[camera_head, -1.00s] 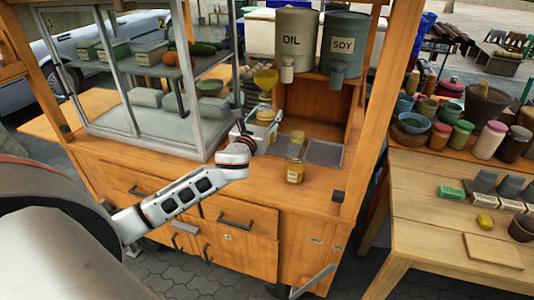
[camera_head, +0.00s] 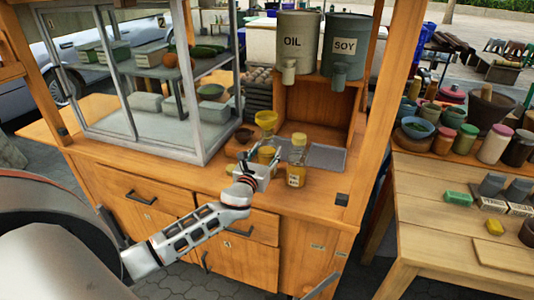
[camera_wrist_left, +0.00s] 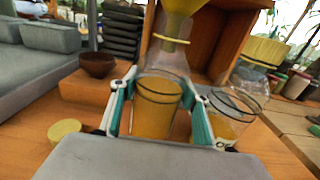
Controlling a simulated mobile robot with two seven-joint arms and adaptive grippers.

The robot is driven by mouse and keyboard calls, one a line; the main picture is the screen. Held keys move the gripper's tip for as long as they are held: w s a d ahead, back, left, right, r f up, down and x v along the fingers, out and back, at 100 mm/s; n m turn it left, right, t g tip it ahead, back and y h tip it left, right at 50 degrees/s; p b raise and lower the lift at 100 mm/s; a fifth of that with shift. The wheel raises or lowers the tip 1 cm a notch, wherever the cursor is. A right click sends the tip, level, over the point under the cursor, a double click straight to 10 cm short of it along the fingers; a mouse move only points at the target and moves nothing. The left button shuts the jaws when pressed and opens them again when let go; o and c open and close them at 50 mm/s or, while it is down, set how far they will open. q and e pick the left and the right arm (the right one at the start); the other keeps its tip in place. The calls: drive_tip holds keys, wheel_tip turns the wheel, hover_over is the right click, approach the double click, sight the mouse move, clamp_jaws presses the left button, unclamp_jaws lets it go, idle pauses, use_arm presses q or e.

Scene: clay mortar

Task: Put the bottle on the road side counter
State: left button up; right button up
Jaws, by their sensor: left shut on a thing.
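My left gripper (camera_head: 262,170) is shut on a clear bottle of orange-yellow liquid (camera_head: 267,155) with a yellow funnel-shaped top (camera_head: 265,119). In the left wrist view the held bottle (camera_wrist_left: 156,108) stands roughly upright between the two fingers. It is over the wooden counter (camera_head: 215,178); I cannot tell whether its base touches. A second bottle with a yellow cap (camera_head: 297,160) stands just right of it near the counter's front edge. It also shows right of the fingers in the left wrist view (camera_wrist_left: 232,110). My right gripper is not in view.
A glass display case (camera_head: 150,110) stands on the left of the counter. The OIL can (camera_head: 296,45) and SOY can (camera_head: 345,48) sit on a shelf behind. A grey tray (camera_head: 327,156) lies to the right. A dark bowl (camera_wrist_left: 96,65) is behind left.

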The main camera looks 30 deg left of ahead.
use_arm(q)
drive_tip(key=shift+r, duration=0.2)
drive_tip(key=shift+f, duration=0.15)
drive_tip(key=o, duration=1.6)
drive_tip(key=shift+f, duration=0.1)
drive_tip(key=shift+c, duration=0.2)
drive_tip(key=shift+s, duration=0.15)
drive_tip(key=v, duration=1.1)
drive_tip(key=shift+s, duration=0.35)
